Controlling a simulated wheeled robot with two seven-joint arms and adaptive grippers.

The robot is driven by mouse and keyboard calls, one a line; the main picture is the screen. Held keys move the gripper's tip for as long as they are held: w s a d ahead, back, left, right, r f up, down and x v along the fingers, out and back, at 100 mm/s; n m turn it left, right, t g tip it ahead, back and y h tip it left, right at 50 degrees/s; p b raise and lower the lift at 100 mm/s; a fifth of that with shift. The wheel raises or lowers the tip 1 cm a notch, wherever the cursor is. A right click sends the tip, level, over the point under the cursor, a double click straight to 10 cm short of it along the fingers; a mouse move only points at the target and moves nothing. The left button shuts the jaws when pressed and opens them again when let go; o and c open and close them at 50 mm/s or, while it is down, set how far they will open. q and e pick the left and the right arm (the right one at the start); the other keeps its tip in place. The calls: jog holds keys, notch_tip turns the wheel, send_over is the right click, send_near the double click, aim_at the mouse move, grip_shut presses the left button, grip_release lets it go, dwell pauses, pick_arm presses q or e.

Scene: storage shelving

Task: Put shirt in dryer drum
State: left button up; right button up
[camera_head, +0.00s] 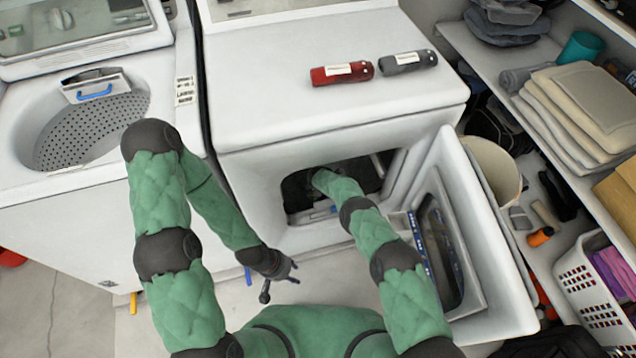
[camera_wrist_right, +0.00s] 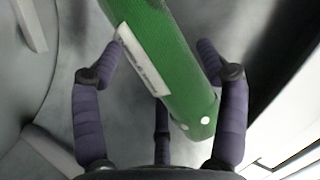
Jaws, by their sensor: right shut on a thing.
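The dryer's front opening (camera_head: 296,196) is in the lower middle of the white dryer, with its door swung out to the right. My right arm reaches into it in the head view, and the hand is hidden inside. In the right wrist view, my right gripper (camera_wrist_right: 168,58) is shut on a green roll (camera_wrist_right: 172,70) with a white label, which I take to be the shirt. The roll lies slanted between the fingers, with grey curved drum walls around it. My left gripper (camera_head: 281,276) is empty in front of the dryer, fingers spread.
A red roll (camera_head: 341,73) and a grey roll (camera_head: 408,62) lie on the dryer top. The open dryer door (camera_head: 478,235) stands right of my right arm. A washer (camera_head: 95,130) stands left. Shelves with folded towels (camera_head: 585,100) and a white basket (camera_head: 590,290) fill the right side.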

jog(key=shift+f, duration=0.1)
jog(key=shift+f, duration=0.35)
jog(key=shift+f, duration=0.2)
jog(key=o, duration=1.3)
jog(key=shift+c, duration=0.2)
jog(key=shift+r, duration=0.2)
